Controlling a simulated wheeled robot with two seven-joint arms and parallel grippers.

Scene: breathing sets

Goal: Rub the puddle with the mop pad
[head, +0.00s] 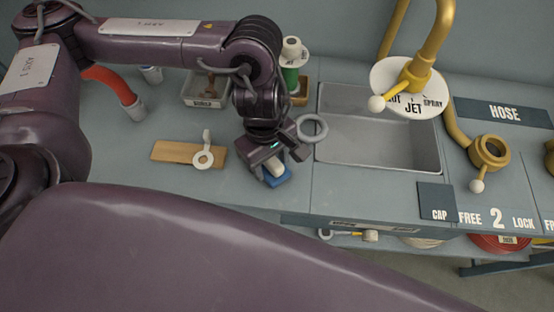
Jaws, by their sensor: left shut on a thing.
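My left gripper (280,160) points down at the counter and is shut on the pale grip of the mop pad (279,181). The pad's blue base shows just below the fingers, at or very near the counter top. A gap under it cannot be made out. I cannot make out the puddle; the gripper and pad hide part of the counter there. My right gripper is not in view.
A steel sink (380,140) lies right of the gripper, with a grey ring (312,128) by its left edge. A wooden board (172,152) lies left. A labelled bin (205,90) and green bottle (290,78) stand behind. A brass spray tap (420,67) overhangs the sink.

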